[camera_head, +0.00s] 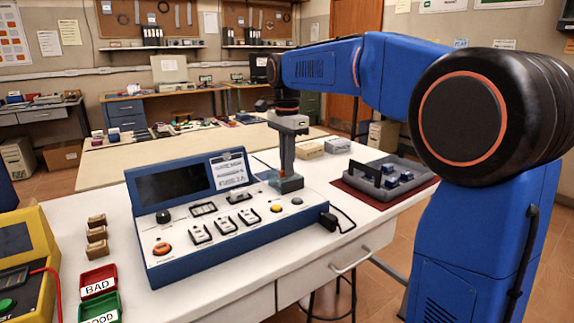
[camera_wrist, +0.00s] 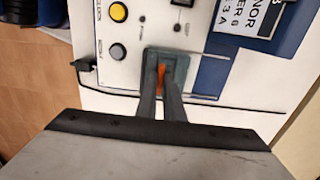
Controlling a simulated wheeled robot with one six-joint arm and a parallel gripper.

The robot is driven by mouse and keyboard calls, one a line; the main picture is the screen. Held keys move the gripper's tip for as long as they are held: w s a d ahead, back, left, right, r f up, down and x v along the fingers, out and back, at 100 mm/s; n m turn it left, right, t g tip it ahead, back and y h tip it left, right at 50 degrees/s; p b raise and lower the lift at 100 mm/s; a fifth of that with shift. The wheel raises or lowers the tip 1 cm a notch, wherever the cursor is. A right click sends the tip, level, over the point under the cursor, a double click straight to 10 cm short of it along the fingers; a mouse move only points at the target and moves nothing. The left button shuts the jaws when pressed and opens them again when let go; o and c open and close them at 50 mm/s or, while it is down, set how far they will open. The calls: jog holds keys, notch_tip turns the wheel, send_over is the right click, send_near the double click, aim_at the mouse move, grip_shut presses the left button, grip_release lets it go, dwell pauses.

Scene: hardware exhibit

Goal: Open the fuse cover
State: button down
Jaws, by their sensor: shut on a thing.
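The blue and white test console (camera_head: 160,225) stands on the white bench. At its back right corner is a small grey-green fuse cover (camera_wrist: 181,66), largely hidden by my gripper (camera_head: 289,182) in the head view. In the wrist view my gripper (camera_wrist: 163,92) reaches down to the cover, its two fingers close together. A narrow orange piece (camera_wrist: 161,78) shows between the fingertips, and they are shut on it. I cannot tell whether the cover is lifted at all. Thin pale edges show beside it on the console.
A black plug and cable (camera_head: 328,219) sit at the console's right side. A grey tray (camera_head: 412,169) with blue parts lies further right. Red and green bins (camera_head: 97,281), small tan blocks (camera_head: 97,234) and a yellow instrument (camera_head: 42,240) are at left. A label card stands behind the controls.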

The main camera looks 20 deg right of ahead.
dwell(0.4)
jog(key=w, duration=0.2)
jog(key=w+a, duration=0.1)
jog(key=w, duration=0.1)
jog(key=w+a, duration=0.1)
jog(key=w, duration=0.2)
jog(key=shift+a, duration=0.15)
jog(key=c, duration=1.9)
grip_release()
jog(key=shift+o, duration=0.2)
notch_tip(320, 180, up, 18)
jog(key=shift+f, duration=0.25)
